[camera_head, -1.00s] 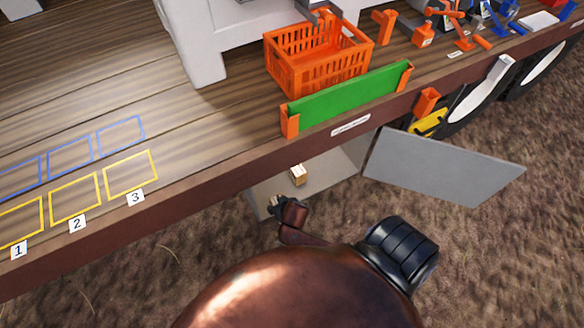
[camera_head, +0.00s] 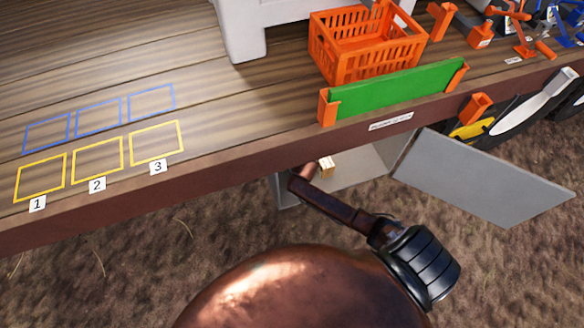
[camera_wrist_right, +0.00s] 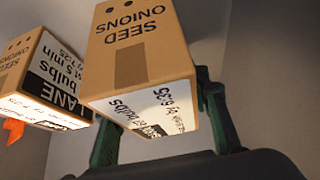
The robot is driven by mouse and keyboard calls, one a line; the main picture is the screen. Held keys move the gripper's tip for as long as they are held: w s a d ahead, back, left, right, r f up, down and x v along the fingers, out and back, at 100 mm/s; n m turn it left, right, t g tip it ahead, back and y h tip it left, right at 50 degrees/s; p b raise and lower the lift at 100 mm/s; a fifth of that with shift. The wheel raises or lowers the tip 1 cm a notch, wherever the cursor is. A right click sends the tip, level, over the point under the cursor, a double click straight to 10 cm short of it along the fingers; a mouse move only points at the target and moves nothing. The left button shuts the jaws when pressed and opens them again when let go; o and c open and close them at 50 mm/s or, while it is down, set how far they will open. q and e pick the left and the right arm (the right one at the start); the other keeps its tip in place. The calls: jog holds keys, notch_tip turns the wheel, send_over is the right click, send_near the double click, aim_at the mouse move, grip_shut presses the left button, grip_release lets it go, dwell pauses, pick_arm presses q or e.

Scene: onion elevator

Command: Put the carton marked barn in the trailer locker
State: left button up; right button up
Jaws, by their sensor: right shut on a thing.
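My right gripper (camera_wrist_right: 158,115) is shut on a cardboard carton (camera_wrist_right: 138,52) printed SEED ONIONS, with a finger on each side. Its lower label is partly readable and its place name cannot be read. A second, similar carton (camera_wrist_right: 38,72), labelled LANE, stands to its left in the right wrist view. In the head view my right arm reaches under the deck edge into the open grey locker (camera_head: 360,170); the hand is hidden there. A small part of a carton (camera_head: 326,165) shows in the locker beside the arm; I cannot tell which one. My left gripper is out of view.
The grey locker door (camera_head: 485,178) hangs open to the right. The trailer deck edge (camera_head: 240,174) overhangs the arm. On the deck are an orange crate (camera_head: 372,69), a green board (camera_head: 400,92) and numbered outlines. A bit of orange (camera_wrist_right: 13,130) shows left in the wrist view.

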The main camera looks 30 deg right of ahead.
jog(key=shift+w+d, duration=0.2)
jog(key=shift+w, duration=0.5)
notch_tip(320, 180, down, 4)
jog(key=shift+r+b, duration=0.25)
jog(key=shift+b, duration=0.65)
jog(key=shift+r, duration=0.1)
jog(key=o, duration=1.6)
jog(key=shift+s, duration=0.1)
jog(key=p+v, duration=0.3)
jog(key=v, duration=0.2)
jog(key=shift+s+a+r, duration=0.1)
jog(key=shift+s+r, duration=0.05)
jog(key=shift+r, duration=0.25)
jog(key=s+a, duration=0.1)
jog(key=s, duration=0.2)
jog(key=s+a+p, duration=0.1)
jog(key=s, duration=0.3)
jog(key=s+a, duration=0.1)
jog(key=s, duration=0.3)
jog(key=shift+s+f, duration=0.15)
jog(key=shift+f, duration=0.25)
